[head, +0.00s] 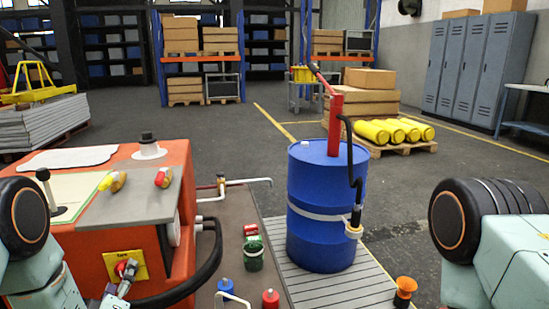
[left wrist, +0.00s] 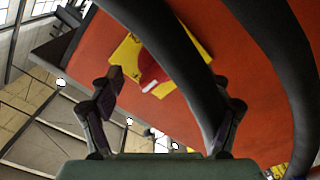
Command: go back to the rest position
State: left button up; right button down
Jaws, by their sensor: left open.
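My left gripper (head: 122,286) is low at the left in the head view, in front of the orange machine (head: 185,250). It is close to a red switch on a yellow plate (head: 116,266). In the left wrist view, the two fingers of the left gripper (left wrist: 172,95) stand wide apart. A thick black hose (left wrist: 180,50) crosses between them in the picture; I cannot tell whether they touch it. The red switch (left wrist: 150,70) shows partly behind the hose. My right arm shows at the right edge of the head view; its gripper is outside the picture.
A blue drum (head: 320,235) with a red hand pump (head: 335,125) stands on a slatted platform (head: 275,270). Small red, green and blue containers stand left of it. An orange funnel-like piece (head: 405,287) is at the lower right. Open floor lies behind.

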pick_arm(q)
jog(key=m, duration=0.5)
jog(key=shift+d, duration=0.1)
jog(key=shift+m, duration=2)
